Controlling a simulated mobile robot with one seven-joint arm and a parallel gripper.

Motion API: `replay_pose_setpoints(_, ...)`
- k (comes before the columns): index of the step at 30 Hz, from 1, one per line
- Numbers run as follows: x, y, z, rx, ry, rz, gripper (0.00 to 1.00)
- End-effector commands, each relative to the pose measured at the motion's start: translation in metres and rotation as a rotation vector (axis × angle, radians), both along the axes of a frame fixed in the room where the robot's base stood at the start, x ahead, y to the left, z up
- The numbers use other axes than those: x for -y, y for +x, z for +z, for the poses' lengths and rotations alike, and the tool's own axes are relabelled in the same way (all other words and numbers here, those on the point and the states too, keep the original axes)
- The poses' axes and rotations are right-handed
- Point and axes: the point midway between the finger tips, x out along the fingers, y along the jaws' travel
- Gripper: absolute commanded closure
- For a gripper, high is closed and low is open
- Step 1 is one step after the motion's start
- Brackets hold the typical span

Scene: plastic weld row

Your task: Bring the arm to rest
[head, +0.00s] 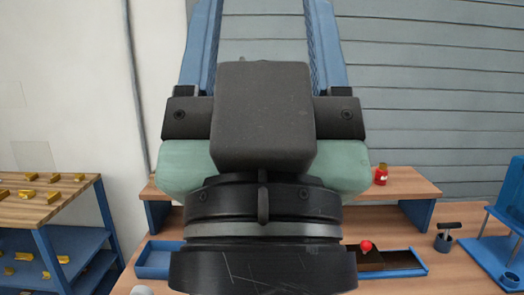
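My gripper (263,24) fills the middle of the head view, close to the camera and pointing up. Its two long blue fingers stand well apart, with only the grey wall showing between them, so it is open and empty. The finger ends reach the top edge of the picture. The dark wrist parts below hide the middle of the workbench (407,184).
A red jar (381,174) stands on the bench's raised shelf. A blue stand (493,255) is far right. A side rack (50,240) holds several yellow pieces.

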Motion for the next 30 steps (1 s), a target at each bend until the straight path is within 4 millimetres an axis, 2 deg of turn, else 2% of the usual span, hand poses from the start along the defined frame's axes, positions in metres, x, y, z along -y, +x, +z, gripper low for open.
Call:
replay_pose_setpoints(1, 0.0, 0.0, 0.024, 0.0, 0.0, 0.001, 0.34)
replay_pose_setpoints(12, -0.001, 0.001, 0.119, -0.001, 0.001, 0.005, 0.34)
replay_pose_setpoints(15, -0.001, 0.001, 0.134, -0.002, 0.0, 0.006, 0.34)
replay_pose_setpoints(19, -0.001, 0.001, 0.143, -0.002, 0.0, 0.006, 0.34)
replay_pose_setpoints(30, -0.001, 0.001, 0.144, -0.002, 0.0, 0.006, 0.34)
